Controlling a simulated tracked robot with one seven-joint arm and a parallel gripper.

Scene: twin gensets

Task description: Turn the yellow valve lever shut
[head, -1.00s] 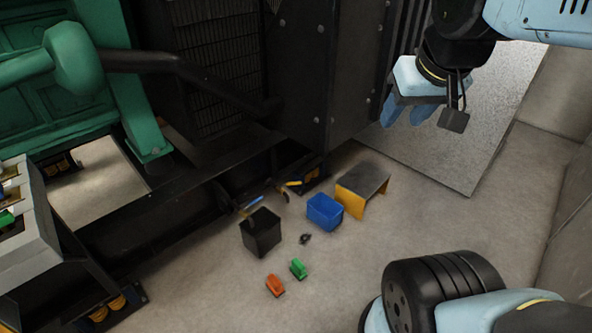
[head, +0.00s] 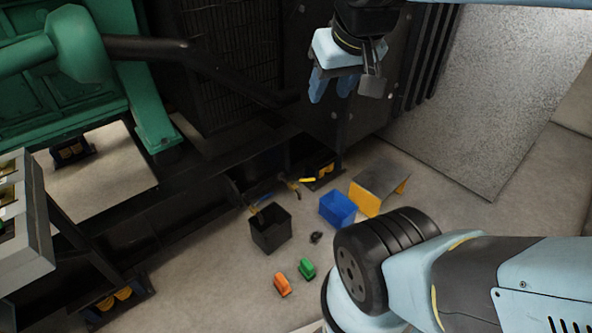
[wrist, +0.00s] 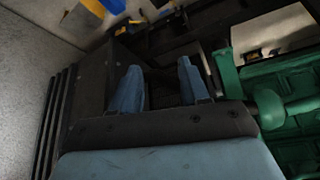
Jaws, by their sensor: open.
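The yellow valve lever (head: 307,180) is small and sits low at the side of the dark machine frame, just behind the bins. A second lever with a blue handle (head: 261,200) is left of it. My gripper (head: 332,88) is open and empty, fingers pointing down, well above the lever in the head view and in front of the dark machine panel. In the wrist view the two blue fingers (wrist: 157,88) are apart with nothing between them. A small yellow spot near the top of the wrist view may be the lever; I cannot tell.
A black bin (head: 271,237), a blue bin (head: 337,209) and a yellow-sided step (head: 366,199) stand on the floor before the levers. Orange (head: 282,285) and green (head: 307,268) blocks lie nearer. A large grey panel (head: 480,90) is at right.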

